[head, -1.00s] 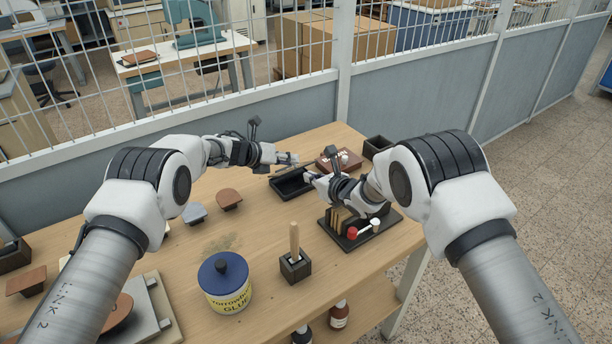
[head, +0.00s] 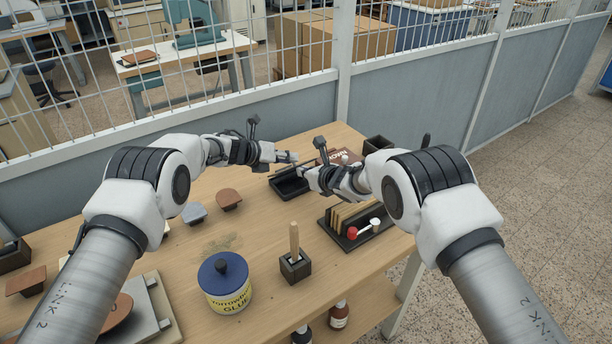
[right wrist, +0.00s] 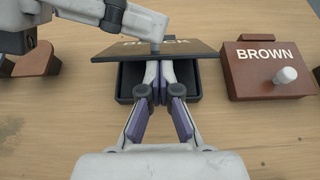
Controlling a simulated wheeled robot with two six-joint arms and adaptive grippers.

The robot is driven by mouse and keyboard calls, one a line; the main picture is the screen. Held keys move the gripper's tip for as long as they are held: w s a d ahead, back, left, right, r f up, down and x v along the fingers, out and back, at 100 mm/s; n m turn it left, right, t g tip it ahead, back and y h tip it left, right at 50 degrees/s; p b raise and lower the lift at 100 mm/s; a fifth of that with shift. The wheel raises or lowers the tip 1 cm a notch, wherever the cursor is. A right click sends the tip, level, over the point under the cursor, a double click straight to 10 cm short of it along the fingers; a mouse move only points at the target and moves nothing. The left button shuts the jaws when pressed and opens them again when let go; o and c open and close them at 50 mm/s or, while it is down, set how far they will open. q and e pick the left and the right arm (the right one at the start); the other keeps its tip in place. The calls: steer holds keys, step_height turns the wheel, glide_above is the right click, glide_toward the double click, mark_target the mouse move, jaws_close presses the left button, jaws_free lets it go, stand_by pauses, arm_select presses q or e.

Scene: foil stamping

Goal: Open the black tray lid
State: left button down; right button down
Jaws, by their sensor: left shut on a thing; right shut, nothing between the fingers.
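The black tray (head: 290,187) sits at the back of the table, its dark inside partly showing. In the right wrist view its black lid (right wrist: 200,49), lettered but partly covered, is tilted up over the tray (right wrist: 124,82). My left gripper (head: 291,157) reaches in from the left and is shut on the lid from above; its fingertips (right wrist: 156,46) hide the grip point. My right gripper (head: 301,172) is shut and empty. In the right wrist view its fingertips (right wrist: 160,70) are at the tray opening, by the lid's near edge; I cannot tell whether they touch it.
A closed brown tray (right wrist: 268,72) with a pale knob stands right of the black one. A small dark box (head: 377,144) is at the back right. A rack (head: 350,240), glue pot (head: 227,285) and wooden-handled tool (head: 294,245) stand nearer.

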arm_select(q)
steer(key=c, duration=1.1)
jaws_free()
steer(key=shift+s+d+f, duration=0.2)
steer(key=shift+f, duration=0.15)
steer(key=shift+o, duration=0.2)
